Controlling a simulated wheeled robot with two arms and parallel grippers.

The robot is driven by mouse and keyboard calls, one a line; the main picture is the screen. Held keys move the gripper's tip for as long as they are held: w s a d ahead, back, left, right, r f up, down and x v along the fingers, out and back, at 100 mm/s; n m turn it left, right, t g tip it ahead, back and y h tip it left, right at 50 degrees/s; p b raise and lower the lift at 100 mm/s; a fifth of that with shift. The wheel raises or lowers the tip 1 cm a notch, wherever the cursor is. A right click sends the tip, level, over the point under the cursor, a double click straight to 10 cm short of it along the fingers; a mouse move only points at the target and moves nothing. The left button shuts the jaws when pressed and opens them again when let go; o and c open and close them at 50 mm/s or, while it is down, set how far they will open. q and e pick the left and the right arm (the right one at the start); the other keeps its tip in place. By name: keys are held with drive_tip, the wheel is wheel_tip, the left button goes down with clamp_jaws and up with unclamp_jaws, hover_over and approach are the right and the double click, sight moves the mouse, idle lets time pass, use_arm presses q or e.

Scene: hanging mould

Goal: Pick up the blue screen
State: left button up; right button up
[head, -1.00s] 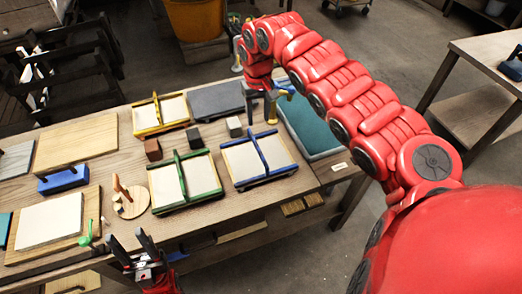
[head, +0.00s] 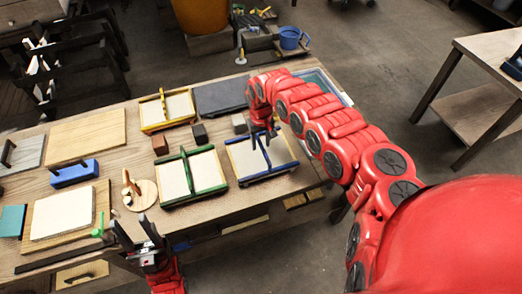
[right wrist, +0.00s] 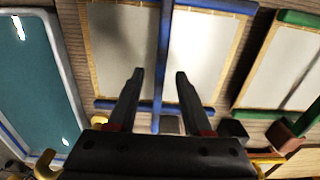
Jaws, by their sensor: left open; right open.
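The blue screen (head: 244,160), a pale panel with blue end strips and a raised blue bar across its middle, lies flat on the workbench. It also shows in the right wrist view (right wrist: 205,50). My right gripper (head: 262,134) is over this screen, pointing down. In the right wrist view my right gripper (right wrist: 159,75) is open, with the blue bar running between its two fingers in the picture. I cannot tell how far the fingertips are above it. My left gripper (head: 135,231) is open and empty by the front edge of the bench.
A green screen (head: 174,180) lies just left of the blue one, and a yellow screen (head: 154,112) behind it. Small dark blocks (head: 199,134) stand between them. A water tray (right wrist: 38,70) is at the right end, partly hidden by my right arm in the head view.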

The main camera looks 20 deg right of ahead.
drive_tip(key=shift+f, duration=0.6)
clamp_jaws()
drive_tip(key=shift+r, duration=0.15)
